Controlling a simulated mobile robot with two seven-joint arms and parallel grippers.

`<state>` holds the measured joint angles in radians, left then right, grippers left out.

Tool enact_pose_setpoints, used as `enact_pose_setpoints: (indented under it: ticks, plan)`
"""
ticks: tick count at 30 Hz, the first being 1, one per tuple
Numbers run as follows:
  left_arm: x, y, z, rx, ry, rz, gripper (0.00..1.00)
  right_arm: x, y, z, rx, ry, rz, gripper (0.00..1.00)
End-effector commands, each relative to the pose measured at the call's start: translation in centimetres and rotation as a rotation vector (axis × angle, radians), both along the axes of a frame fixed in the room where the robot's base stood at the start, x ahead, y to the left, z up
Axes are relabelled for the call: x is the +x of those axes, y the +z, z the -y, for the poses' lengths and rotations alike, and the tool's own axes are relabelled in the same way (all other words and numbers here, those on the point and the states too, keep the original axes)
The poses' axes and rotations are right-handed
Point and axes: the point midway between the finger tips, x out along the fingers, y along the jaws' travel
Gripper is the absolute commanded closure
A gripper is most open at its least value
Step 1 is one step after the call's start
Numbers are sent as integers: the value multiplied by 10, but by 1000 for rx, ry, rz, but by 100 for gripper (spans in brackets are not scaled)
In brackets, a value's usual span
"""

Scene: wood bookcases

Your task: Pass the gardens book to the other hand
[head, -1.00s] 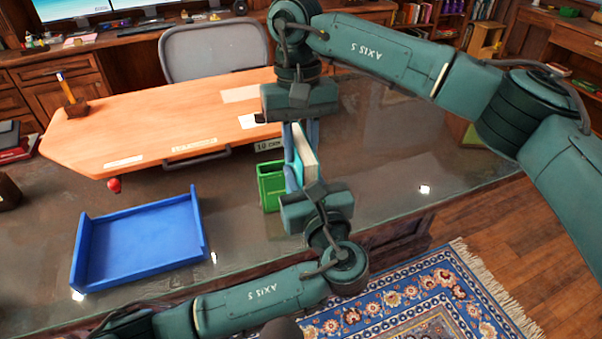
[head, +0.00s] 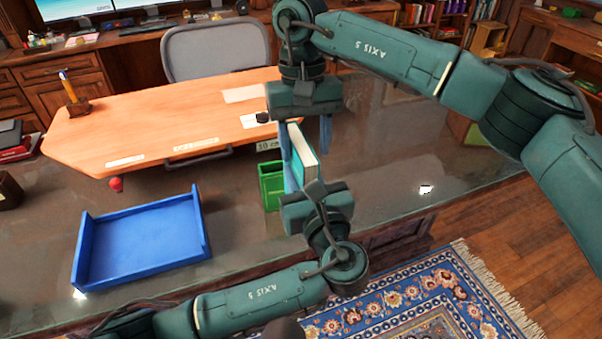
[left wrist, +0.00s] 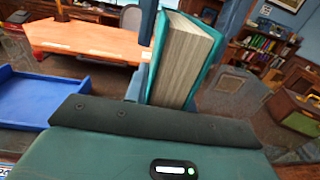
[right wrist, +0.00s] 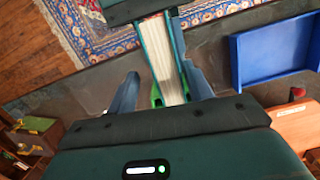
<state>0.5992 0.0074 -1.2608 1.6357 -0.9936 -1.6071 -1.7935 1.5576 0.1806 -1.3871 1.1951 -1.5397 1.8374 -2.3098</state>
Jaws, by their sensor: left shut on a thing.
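A teal-covered book with pale pages (head: 305,158), its title not readable, is held upright above the glass-topped table (head: 385,195). My left gripper (head: 304,183) is shut on the book from the near side. In the left wrist view the book (left wrist: 182,60) shows its page edges. My right gripper (head: 304,132) is open at the far side of the book. In the right wrist view the book (right wrist: 163,60) stands between its blue fingers, closer to the right one, with a clear gap to the left one.
A green open-topped holder (head: 271,187) stands just left of the book. A blue tray (head: 140,243) lies further left. An orange wooden desktop (head: 160,125) and a grey chair (head: 215,50) are behind. The table right of the grippers is mostly clear.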

Motion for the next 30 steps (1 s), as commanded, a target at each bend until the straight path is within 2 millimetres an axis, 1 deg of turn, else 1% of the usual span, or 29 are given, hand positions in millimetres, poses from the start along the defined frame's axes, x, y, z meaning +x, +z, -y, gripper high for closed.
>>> enact_pose_setpoints:
  ticks: [5, 9, 15, 19, 22, 25, 26, 28, 29, 30]
  plan:
    - [0, 2, 1, -1, -2, 3, 100, 4, 25, -1, 2, 0, 3, 49]
    - [0, 2, 1, -1, -2, 3, 100, 8, 55, -3, 2, -1, 5, 49]
    - [0, 2, 1, -1, -3, 3, 100, 14, 93, -3, -1, -4, 3, 49]
    - [0, 2, 1, -1, -3, 3, 100, 17, 109, -3, -1, -3, 2, 49]
    - [0, 2, 1, -1, -3, 3, 100, 17, 114, -4, 5, -6, -1, 49]
    - [0, 2, 1, -1, -3, 3, 100, 14, 108, -11, 53, -34, -28, 49]
    - [0, 2, 1, -1, -3, 3, 100, 12, 103, -16, 81, -51, -44, 49]
    - [0, 2, 1, -1, -3, 3, 100, 4, 90, -32, 180, -121, -107, 49]
    - [0, 2, 1, -1, -3, 3, 100, -1, 84, -41, 236, -164, -149, 49]
    - [0, 1, 1, -1, -3, 3, 100, -9, 78, -55, 320, -239, -224, 49]
